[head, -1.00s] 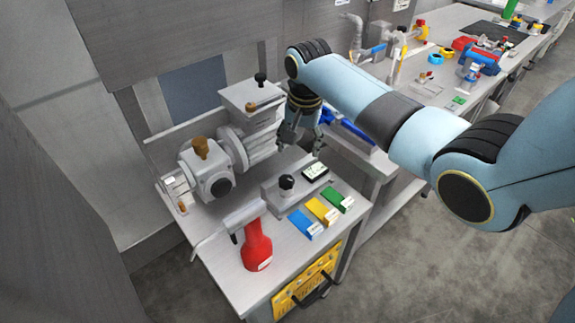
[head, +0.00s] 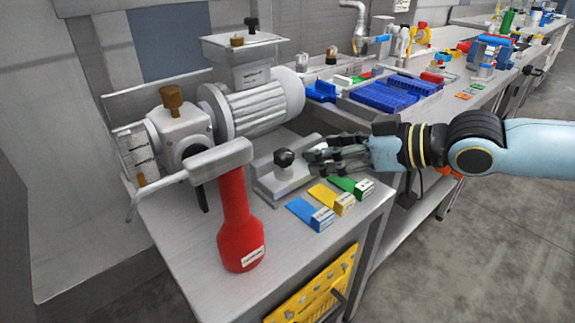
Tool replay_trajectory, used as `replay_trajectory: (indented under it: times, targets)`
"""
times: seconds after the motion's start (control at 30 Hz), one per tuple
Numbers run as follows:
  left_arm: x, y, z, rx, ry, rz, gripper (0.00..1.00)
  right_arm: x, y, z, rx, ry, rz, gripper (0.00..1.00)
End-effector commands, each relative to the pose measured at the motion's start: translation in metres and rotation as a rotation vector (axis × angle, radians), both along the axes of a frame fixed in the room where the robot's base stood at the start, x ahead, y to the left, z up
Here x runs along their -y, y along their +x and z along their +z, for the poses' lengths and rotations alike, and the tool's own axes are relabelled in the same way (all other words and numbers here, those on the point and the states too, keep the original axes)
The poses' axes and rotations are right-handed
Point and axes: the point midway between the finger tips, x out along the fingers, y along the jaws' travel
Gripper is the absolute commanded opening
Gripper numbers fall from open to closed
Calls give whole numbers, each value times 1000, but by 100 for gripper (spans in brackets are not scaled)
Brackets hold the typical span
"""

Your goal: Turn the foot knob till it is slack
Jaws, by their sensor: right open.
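The foot knob (head: 284,158) is a round black knob on top of a low grey metal foot block (head: 266,183), on the bench in front of the motor. My right gripper (head: 312,161) comes in from the right, lying about level, with its fingers pointing left at the knob. It is open and empty. Its fingertips are close to the knob's right side; a small gap seems to remain, but I cannot tell the depth exactly. The gripper covers the right end of the foot block. My left gripper is not in view.
A grey motor and pump (head: 262,107) stand behind the foot. A red bottle-shaped tool (head: 238,225) stands in front. Blue (head: 310,214), yellow (head: 331,199) and green (head: 351,187) labelled blocks lie just below my gripper. Blue trays (head: 383,97) sit on the bench behind.

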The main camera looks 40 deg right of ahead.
Motion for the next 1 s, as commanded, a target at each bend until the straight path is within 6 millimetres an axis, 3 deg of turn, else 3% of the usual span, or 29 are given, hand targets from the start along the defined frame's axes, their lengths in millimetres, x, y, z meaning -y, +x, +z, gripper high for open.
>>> replay_trajectory:
  times: [0.1, 0.4, 0.6, 0.93, 1.0]
  targets:
    - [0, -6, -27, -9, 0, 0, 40, -6, 16, -15, 2, 3, -1, 62]
    - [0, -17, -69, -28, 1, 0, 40, -24, 60, -33, 0, 6, -2, 62]
    - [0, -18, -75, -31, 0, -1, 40, -30, 77, -37, -1, 3, -3, 62]
    - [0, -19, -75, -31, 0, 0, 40, -31, 80, -37, -2, 0, -1, 62]
    - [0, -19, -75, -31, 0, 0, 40, -31, 80, -37, -2, 1, -2, 52]
